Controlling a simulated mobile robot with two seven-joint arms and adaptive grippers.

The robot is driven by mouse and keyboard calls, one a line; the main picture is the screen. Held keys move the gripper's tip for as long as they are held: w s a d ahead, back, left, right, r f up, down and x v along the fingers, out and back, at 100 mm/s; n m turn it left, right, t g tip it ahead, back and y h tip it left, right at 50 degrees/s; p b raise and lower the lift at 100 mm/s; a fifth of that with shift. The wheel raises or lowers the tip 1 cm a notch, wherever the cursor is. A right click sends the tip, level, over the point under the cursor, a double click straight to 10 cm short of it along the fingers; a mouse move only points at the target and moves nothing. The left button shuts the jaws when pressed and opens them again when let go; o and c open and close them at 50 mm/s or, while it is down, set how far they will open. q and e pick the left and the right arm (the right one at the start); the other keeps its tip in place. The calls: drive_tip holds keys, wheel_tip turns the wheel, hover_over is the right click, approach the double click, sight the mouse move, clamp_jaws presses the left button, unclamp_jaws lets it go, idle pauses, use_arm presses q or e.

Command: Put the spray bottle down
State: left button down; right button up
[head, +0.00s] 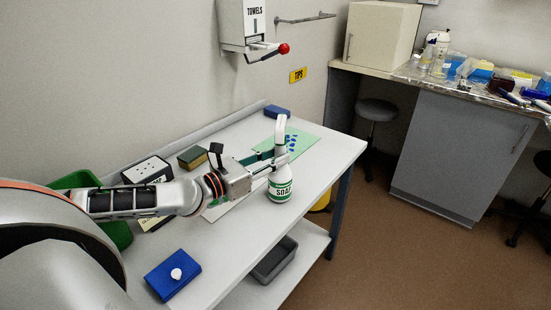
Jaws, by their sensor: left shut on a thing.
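The spray bottle (280,185) is white with green bands and a label that seems to read SOAP, with a tall white top. It is upright at the right part of the white table (335,152), near the front edge. My left gripper (273,163) reaches in from the left and is shut on the bottle's upper part. I cannot tell whether the bottle's base touches the tabletop. My right gripper is not in view.
A green mat with blue spots (304,143) lies behind the bottle. A blue block with a white knob (172,274) is at the near left. A black-and-white box (147,170), a sponge (193,157) and a green bin (118,234) stand leftward. A towel dispenser (243,22) hangs above.

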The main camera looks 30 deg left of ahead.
use_arm(q)
drive_tip(key=c, duration=1.7)
unclamp_jaws()
